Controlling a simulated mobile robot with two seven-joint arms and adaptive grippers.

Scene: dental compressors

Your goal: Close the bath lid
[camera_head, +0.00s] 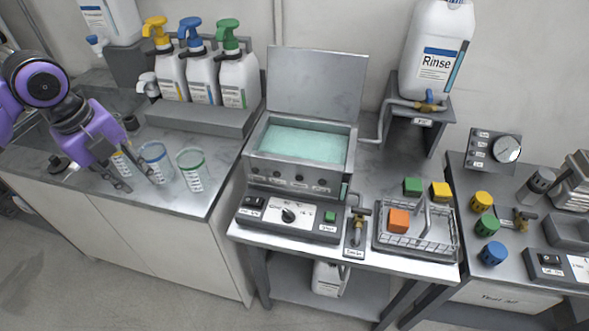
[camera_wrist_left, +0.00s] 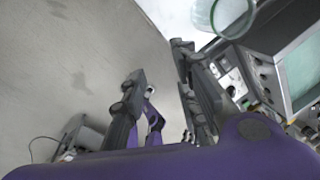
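The bath (camera_head: 301,145) is a metal tank of pale green liquid on the middle table; it also shows at the right of the left wrist view (camera_wrist_left: 298,72). Its flat grey lid (camera_head: 318,84) stands upright and open at the tank's back edge. My left gripper (camera_head: 138,178) is over the left counter, well left of the bath and beside the measuring cups. Its two fingers are apart with nothing between them, as the left wrist view (camera_wrist_left: 165,95) also shows. My right gripper is in neither view.
Blue-marked (camera_head: 156,162) and green-marked (camera_head: 191,169) cups stand close to my left gripper. Several pump bottles (camera_head: 201,77) stand on a ledge left of the lid. A control box (camera_head: 289,217) sits before the bath. A wire basket (camera_head: 416,232) with an orange cube and a rinse jug (camera_head: 434,55) are to its right.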

